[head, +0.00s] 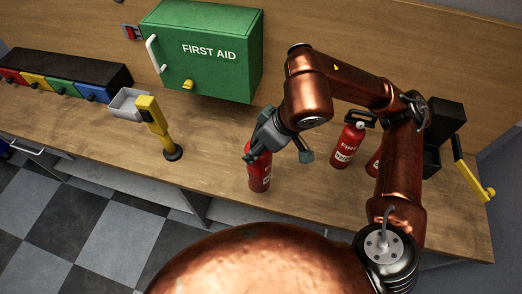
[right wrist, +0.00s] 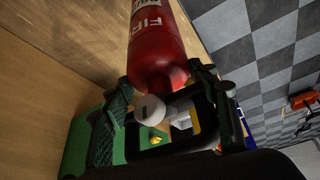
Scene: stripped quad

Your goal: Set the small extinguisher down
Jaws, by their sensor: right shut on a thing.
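A small red extinguisher (head: 260,178) is upright over the front part of the wooden counter (head: 215,168) in the head view. My right gripper (head: 277,153) is at its top, shut on it. In the right wrist view the red body (right wrist: 158,50) with white "FIRE" lettering and its black handle frame (right wrist: 205,118) show between the fingers. Whether its base touches the counter cannot be told. My arm hides part of its top in the head view. My left gripper is not in view.
Two more red extinguishers, one (head: 347,147) standing clear and one (head: 374,164) partly behind my arm, are to the right. A green first aid box (head: 205,75) is on the wall. A yellow post (head: 160,130) stands left; bare counter lies between.

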